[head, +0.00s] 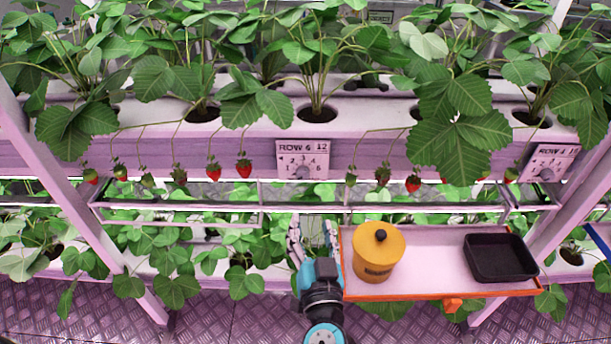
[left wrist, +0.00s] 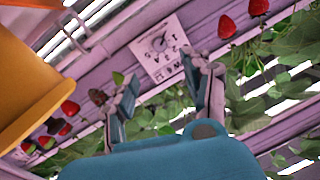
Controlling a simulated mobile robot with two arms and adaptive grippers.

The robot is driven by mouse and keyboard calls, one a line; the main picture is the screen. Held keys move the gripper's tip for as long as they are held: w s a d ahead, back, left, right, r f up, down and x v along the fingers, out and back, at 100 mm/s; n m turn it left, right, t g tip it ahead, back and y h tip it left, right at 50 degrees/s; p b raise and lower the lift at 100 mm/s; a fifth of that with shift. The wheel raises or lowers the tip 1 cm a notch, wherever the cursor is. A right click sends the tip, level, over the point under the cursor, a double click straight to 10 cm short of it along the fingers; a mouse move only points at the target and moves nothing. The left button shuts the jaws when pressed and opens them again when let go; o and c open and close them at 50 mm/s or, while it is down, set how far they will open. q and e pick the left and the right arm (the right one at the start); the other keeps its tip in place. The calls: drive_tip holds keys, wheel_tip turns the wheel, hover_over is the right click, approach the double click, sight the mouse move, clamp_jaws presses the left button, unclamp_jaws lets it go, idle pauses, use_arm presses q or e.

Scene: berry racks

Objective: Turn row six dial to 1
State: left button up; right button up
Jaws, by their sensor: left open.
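The row six dial plate (head: 302,148) is a pale panel on the front of the upper planter rail, with numbers around a grey round dial (head: 303,173). I cannot tell which number the dial points to. In the left wrist view the plate (left wrist: 168,66) and the dial (left wrist: 159,43) appear tilted, just beyond the fingers. My left gripper (head: 313,228) is open and empty, below the plate and apart from it, with its fingers pointing toward the rail. In the left wrist view the gripper (left wrist: 160,68) shows both fingers spread. My right gripper is not in view.
A tray with an orange rim (head: 440,293) lies right of my left gripper, holding a yellow lidded canister (head: 375,262) and a black bin (head: 500,258). Red strawberries (head: 244,168) hang beside the plate. Another dial plate (head: 548,155) is at right.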

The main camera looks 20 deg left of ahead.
sight(304, 177)
use_arm(q)
drive_tip(key=p+x, duration=0.3)
drive_tip(key=x, duration=1.1)
clamp_jaws()
